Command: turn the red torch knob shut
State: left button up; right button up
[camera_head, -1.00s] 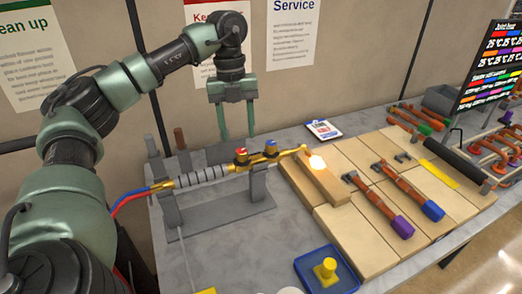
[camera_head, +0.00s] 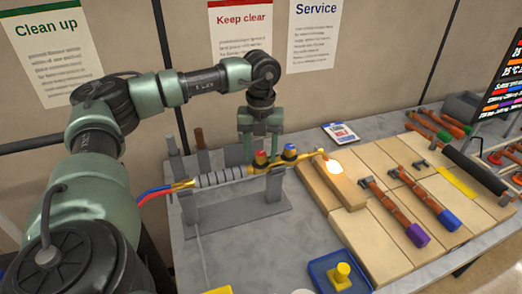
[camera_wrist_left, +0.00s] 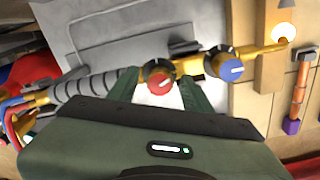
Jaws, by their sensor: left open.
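The torch (camera_head: 225,177) rests on a grey stand (camera_head: 245,212), with a glowing flame at its tip (camera_head: 334,167). The red torch knob (camera_head: 261,158) sits on the torch's brass body, and a blue knob (camera_head: 290,150) is to its right. In the left wrist view the red knob (camera_wrist_left: 159,82) shows a white mark, beside the blue knob (camera_wrist_left: 228,67). My left gripper (camera_head: 261,150) points down over the torch with its fingers apart near the red knob. In the wrist view the fingers lie to either side of the red knob; contact cannot be told. My right gripper is not in view.
Wooden boards (camera_head: 385,215) lie right of the stand, carrying copper pipe pieces with blue and purple ends. A blue tray (camera_head: 338,275) with a yellow piece stands at the front. Hoses (camera_head: 155,193) run off the torch's left end. A clipboard (camera_head: 340,133) lies behind.

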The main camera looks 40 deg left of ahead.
pick_arm(q)
jog(key=shift+c, duration=0.3)
grip_shut()
jog(key=shift+f+m+b, duration=0.15)
jog(key=shift+m+b, duration=0.25)
jog(key=shift+m, duration=0.6)
jog(key=m, duration=0.2)
jog(key=shift+m, duration=0.4)
jog(key=shift+r, duration=0.2)
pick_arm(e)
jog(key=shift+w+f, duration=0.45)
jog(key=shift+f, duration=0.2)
pick_arm(q)
jog(key=shift+o, duration=0.3)
grip_release()
jog(key=shift+b, duration=0.3)
